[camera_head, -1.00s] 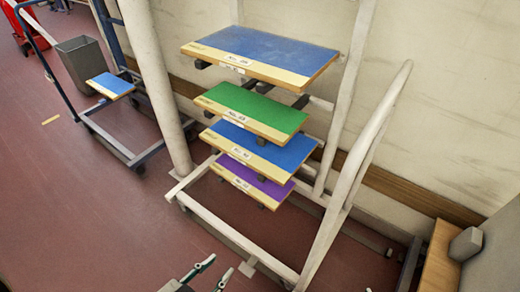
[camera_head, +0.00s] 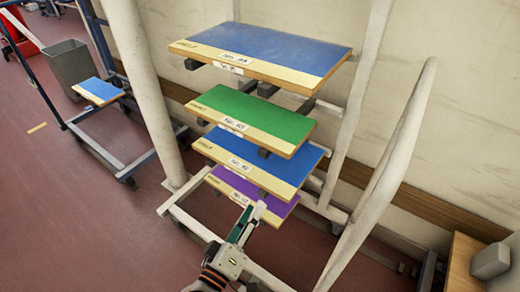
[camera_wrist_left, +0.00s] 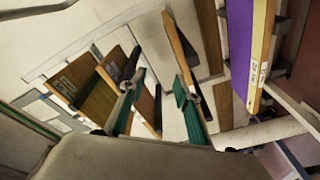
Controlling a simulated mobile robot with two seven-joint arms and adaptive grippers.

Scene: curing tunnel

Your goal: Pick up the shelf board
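Several shelf boards lie one above another on a pale metal rack: a blue top board (camera_head: 265,50), a green board (camera_head: 255,112), a lower blue board (camera_head: 258,160) and a purple board (camera_head: 255,187) at the bottom. Each has a bare wood front strip with a white label. The frames do not show which one the task means. My left gripper (camera_head: 250,214) is in front of the purple board and overlaps its front edge in the head view. In the left wrist view its fingers (camera_wrist_left: 160,84) are apart with nothing held. The purple board (camera_wrist_left: 242,45) is at right there.
The rack's base rail (camera_head: 195,222) and slanted right-hand tube (camera_head: 395,150) are near my left arm. A blue cart (camera_head: 97,150) with a small blue board (camera_head: 101,91) and a grey bin (camera_head: 66,66) stand at left. The floor between is clear.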

